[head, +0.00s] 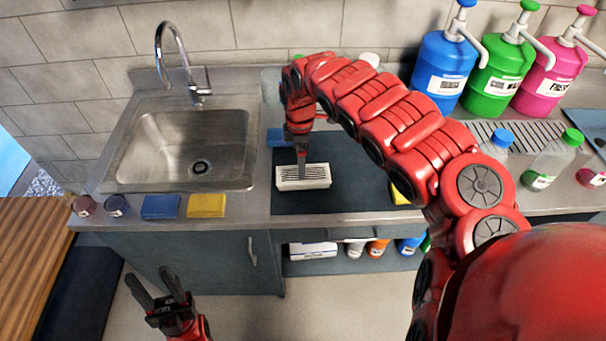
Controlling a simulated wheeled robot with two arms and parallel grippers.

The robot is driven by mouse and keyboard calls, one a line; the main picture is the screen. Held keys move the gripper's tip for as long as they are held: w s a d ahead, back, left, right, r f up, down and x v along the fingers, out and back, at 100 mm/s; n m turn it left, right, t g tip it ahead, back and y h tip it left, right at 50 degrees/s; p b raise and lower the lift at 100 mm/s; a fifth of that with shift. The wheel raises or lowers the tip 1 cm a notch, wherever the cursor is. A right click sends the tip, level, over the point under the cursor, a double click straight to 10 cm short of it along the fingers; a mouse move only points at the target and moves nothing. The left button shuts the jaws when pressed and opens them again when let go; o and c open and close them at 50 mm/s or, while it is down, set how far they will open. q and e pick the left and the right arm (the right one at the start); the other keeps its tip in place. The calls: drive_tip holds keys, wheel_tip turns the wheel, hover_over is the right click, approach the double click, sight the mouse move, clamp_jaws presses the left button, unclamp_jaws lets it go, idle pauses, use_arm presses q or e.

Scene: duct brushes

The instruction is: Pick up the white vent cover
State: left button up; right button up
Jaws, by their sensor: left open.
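The white vent cover (318,176), a small slotted block, lies on the dark mat (352,190) to the right of the sink. My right gripper (302,172) points down over its left-middle part, with the fingertips at the cover. The fingers show edge-on, so I cannot tell whether they are open or closed around it. My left gripper (152,280) is open and empty, low in front of the counter at the lower left.
A sink (190,145) with a tall faucet (172,55) is at left. Blue (160,207) and yellow (206,206) sponges lie on the front edge. Pump jugs (497,75) and bottles (552,160) stand at right. My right arm hides part of the counter.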

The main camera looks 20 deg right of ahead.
wheel_tip(320, 180, down, 2)
drive_tip(key=shift+f, duration=0.15)
wheel_tip(320, 180, down, 4)
drive_tip(key=shift+w+f+p, duration=0.15)
drive_tip(key=shift+f+p, duration=0.05)
drive_tip(key=shift+p, duration=0.85)
drive_tip(key=shift+f, duration=0.4)
drive_tip(key=c, duration=1.3)
drive_tip(key=shift+c, duration=0.2)
drive_tip(key=shift+r, duration=0.1)
